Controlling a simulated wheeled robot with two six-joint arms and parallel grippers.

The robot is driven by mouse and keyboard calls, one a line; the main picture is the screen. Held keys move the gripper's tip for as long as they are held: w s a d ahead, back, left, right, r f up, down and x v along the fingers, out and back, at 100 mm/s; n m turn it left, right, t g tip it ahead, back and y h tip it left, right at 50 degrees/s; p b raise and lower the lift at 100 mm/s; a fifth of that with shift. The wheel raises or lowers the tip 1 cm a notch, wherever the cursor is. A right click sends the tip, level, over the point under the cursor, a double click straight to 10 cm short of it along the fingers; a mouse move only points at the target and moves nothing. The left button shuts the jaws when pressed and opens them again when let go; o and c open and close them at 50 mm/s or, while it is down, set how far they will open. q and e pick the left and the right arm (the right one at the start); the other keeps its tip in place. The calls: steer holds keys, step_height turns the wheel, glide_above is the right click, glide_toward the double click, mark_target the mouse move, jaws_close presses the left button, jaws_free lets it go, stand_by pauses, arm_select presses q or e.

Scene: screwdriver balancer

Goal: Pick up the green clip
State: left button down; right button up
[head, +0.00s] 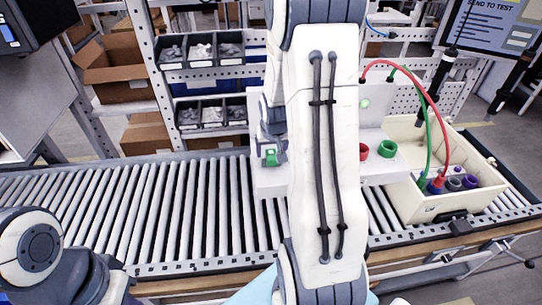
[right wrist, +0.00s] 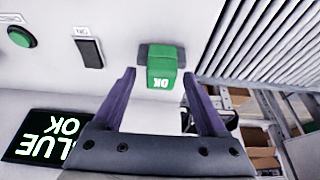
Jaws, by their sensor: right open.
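The green clip (right wrist: 163,68), marked OK, sits on a dark grey mount on the white panel in the right wrist view. It also shows small in the head view (head: 271,157), at the left side of the white unit. My right gripper (right wrist: 160,77) is open, with its two dark purple fingers on either side of the clip in the picture. I cannot tell whether they touch it; a gap shows on both sides. In the head view my right arm hides much of the white unit. My left arm shows at the lower left, its gripper out of frame.
The white unit (head: 270,181) stands on the roller conveyor (head: 110,215). A cream crate (head: 408,196) with cables and coloured rings is at right. In the right wrist view the panel has a green button (right wrist: 20,37), a black switch (right wrist: 89,53) and a BLUE OK screen (right wrist: 45,140).

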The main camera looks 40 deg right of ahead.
jaws_close()
steer(key=shift+r, duration=0.1)
